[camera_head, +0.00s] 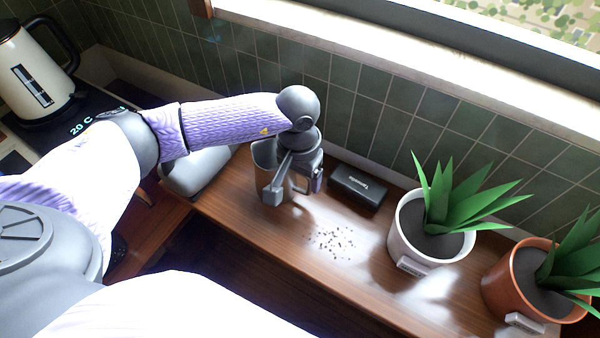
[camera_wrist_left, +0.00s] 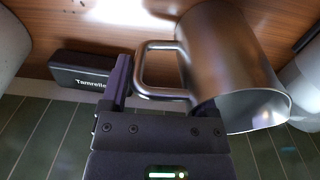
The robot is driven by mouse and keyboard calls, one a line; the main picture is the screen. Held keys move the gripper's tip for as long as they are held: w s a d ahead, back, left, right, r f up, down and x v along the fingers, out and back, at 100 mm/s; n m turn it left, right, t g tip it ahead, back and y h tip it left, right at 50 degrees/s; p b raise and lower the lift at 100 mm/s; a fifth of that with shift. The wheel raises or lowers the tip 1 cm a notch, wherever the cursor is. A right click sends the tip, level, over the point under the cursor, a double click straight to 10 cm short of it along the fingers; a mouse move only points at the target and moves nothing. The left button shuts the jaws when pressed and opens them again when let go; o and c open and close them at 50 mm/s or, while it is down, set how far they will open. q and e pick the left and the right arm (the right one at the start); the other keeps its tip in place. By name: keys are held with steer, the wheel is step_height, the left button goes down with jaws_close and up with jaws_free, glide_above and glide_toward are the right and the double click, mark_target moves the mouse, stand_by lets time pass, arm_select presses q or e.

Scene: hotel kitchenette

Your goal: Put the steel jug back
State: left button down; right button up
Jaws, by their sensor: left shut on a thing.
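The steel jug (camera_head: 264,154) is a grey metal cup with a loop handle, over the left part of the wooden shelf in the head view. My left gripper (camera_head: 294,186) is beside it, partly in front of it, and shut on its handle. In the left wrist view the jug (camera_wrist_left: 232,60) shows large, with the handle (camera_wrist_left: 146,70) between the fingers of the gripper (camera_wrist_left: 160,92). I cannot tell whether the jug's base touches the shelf. My right gripper is not in view.
On the wooden shelf (camera_head: 290,235) are a black case (camera_head: 358,187), dark crumbs (camera_head: 332,243), a white-potted plant (camera_head: 432,235) and a terracotta-potted plant (camera_head: 525,280). A rounded grey object (camera_head: 197,172) is left of the jug. A kettle (camera_head: 35,70) stands far left. Green tiles rise behind.

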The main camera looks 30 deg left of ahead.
arm_select(q)
steer(key=shift+r, duration=0.1)
jaws_free()
step_height(320, 180, up, 12)
steer(key=p, duration=0.1)
steer(key=shift+a, duration=0.2)
